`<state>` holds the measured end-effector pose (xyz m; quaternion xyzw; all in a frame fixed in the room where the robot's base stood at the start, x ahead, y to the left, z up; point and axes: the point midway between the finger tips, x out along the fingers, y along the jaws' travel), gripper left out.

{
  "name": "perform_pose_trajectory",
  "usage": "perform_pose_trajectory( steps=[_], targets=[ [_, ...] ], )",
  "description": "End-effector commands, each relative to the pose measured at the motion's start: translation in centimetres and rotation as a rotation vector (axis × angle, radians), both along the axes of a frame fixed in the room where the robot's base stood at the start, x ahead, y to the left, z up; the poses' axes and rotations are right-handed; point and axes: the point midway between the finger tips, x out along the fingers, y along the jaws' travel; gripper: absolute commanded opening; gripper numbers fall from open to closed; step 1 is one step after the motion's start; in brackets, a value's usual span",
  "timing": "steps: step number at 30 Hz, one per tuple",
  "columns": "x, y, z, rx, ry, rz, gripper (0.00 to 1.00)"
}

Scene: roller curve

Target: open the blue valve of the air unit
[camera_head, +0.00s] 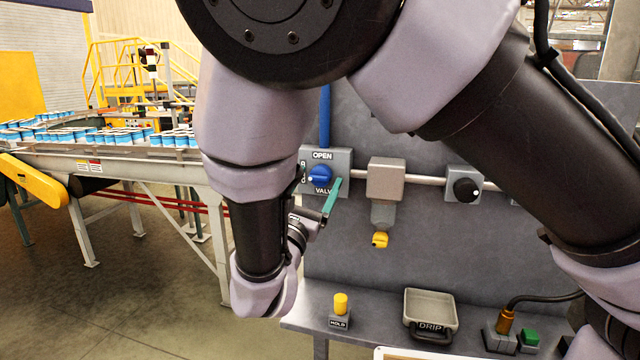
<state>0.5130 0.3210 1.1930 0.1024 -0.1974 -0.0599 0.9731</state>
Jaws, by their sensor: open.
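The blue valve knob (320,175) sits on a grey plate (341,159) marked OPEN above and VALVE below, on the grey panel. A small white mark shows at the knob's lower left. My gripper (332,197) is at the valve's lower right, with a teal finger in front of the plate's lower edge. The jaws are open and nothing shows between them. The rest of the gripper is partly hidden by my wrist, and I cannot tell whether it touches the plate.
Right of the valve are a filter unit (385,180) with a yellow drain (380,240) and a black knob (466,190). On the shelf below stand a yellow HOLD button (340,304), a DRIP tray (429,294) and a green button (530,336). A conveyor (120,160) carries cans at left.

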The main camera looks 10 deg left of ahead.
Motion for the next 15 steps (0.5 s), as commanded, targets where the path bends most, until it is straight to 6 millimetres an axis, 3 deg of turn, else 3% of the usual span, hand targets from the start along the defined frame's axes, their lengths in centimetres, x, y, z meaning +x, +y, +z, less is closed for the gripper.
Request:
perform_pose_trajectory(
  steps=[5, 8, 12, 15],
  targets=[
    [0.0, -0.01, 0.01, 0.0, 0.0, 0.0, 0.83],
    [0.0, -0.02, 0.01, 0.0, 0.0, -0.001, 0.53],
    [-0.01, -0.02, 0.0, 0.0, 0.0, -0.001, 0.0],
    [-0.01, -0.02, 0.0, 0.001, 0.0, -0.001, 0.0]
  ],
)
